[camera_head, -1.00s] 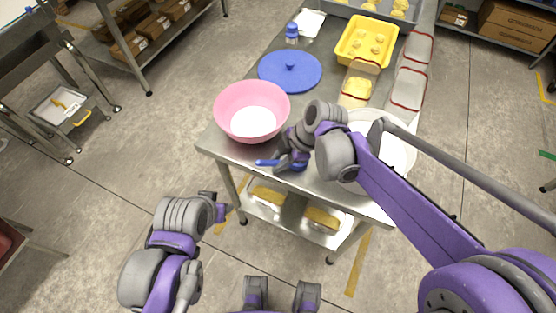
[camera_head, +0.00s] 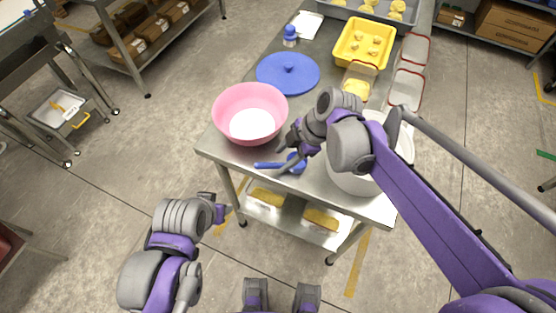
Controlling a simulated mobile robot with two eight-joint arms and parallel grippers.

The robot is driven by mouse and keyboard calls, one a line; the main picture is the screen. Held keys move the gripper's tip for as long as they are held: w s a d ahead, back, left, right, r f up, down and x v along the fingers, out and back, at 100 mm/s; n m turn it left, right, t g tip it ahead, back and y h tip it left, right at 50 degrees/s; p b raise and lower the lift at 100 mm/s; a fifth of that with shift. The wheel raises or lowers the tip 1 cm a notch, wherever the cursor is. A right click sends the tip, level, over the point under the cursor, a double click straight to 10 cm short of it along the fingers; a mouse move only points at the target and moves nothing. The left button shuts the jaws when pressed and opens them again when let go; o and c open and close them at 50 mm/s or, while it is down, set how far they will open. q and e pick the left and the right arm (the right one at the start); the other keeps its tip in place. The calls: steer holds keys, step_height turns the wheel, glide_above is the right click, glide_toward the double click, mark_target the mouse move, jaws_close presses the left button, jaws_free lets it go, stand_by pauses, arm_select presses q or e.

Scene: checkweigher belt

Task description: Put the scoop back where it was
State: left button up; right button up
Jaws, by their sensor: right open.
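A blue scoop (camera_head: 298,164) lies on the steel table (camera_head: 230,158) near its front edge, between the pink bowl (camera_head: 249,93) and a large white tub (camera_head: 352,183). Its handle points left. My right gripper (camera_head: 283,158) is open at the scoop, with its fingers just above and beside the handle; the arm comes in from the right and hides part of the tub. I cannot tell whether a finger touches the scoop. My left gripper (camera_head: 217,206) hangs in front of the table, away from the scoop; its jaw opening is unclear.
The pink bowl holds white powder. Behind it are a blue round lid (camera_head: 288,72), a blue-capped bottle (camera_head: 290,36) and a yellow tray (camera_head: 362,44) with dough pieces. Clear containers (camera_head: 407,90) line the right edge. The table's front left corner is bare.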

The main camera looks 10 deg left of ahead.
steer(key=v, duration=0.7)
steer(key=s+d+f+m+t+h, duration=0.2)
steer(key=s+d+f+m, duration=0.2)
steer(key=s+d+m, duration=0.3)
steer(key=s+d+f+m+t+h, duration=0.3)
steer(key=s+d+f+m, duration=0.2)
steer(key=d+m, duration=0.5)
steer(key=s+m, duration=0.1)
steer(key=m, duration=0.4)
steer(key=shift+s+m, duration=0.3)
steer(key=shift+s, duration=0.1)
